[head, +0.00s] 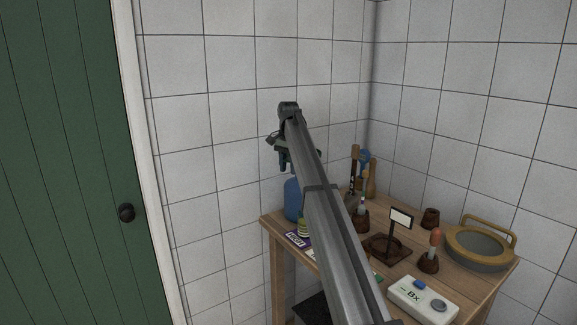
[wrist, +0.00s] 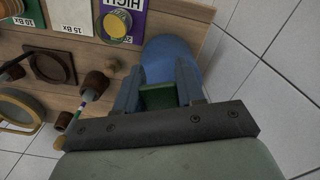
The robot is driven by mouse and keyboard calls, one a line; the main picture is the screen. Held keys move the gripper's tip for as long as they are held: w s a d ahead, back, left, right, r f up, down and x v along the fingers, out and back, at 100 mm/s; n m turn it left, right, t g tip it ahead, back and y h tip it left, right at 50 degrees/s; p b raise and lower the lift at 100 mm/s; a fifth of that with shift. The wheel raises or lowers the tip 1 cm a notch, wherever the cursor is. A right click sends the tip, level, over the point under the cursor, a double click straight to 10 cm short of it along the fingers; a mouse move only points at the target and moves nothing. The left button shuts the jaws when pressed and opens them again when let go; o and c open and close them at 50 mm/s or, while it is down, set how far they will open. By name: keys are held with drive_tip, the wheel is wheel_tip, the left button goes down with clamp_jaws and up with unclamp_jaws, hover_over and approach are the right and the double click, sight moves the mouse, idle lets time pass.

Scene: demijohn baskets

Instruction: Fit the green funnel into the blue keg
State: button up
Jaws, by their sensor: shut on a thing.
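The blue keg (head: 292,199) stands at the back left corner of the wooden table, partly covered by my arm. It also shows in the wrist view (wrist: 170,52), beyond my fingers. My gripper (head: 285,160) is raised above the keg, clear of the table. In the wrist view my gripper (wrist: 158,84) is shut on the green funnel (wrist: 158,98), which sits between the two fingers. Only a small part of the funnel shows; its spout and the keg's opening are hidden. I cannot tell whether the funnel is exactly over the opening.
A purple card (wrist: 122,22) with a yellow round stack (wrist: 117,24) lies beside the keg. Brown holders, a small sign (head: 401,218), a white device (head: 423,300) and a round sieve-like pan (head: 479,246) fill the table's right. Tiled walls (head: 320,60) stand close behind.

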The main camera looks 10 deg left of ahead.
drive_tip(key=shift+f, duration=0.6)
idle(0.3)
drive_tip(key=o, duration=1.1)
wheel_tip(320, 180, up, 14)
drive_tip(key=shift+f, duration=0.1)
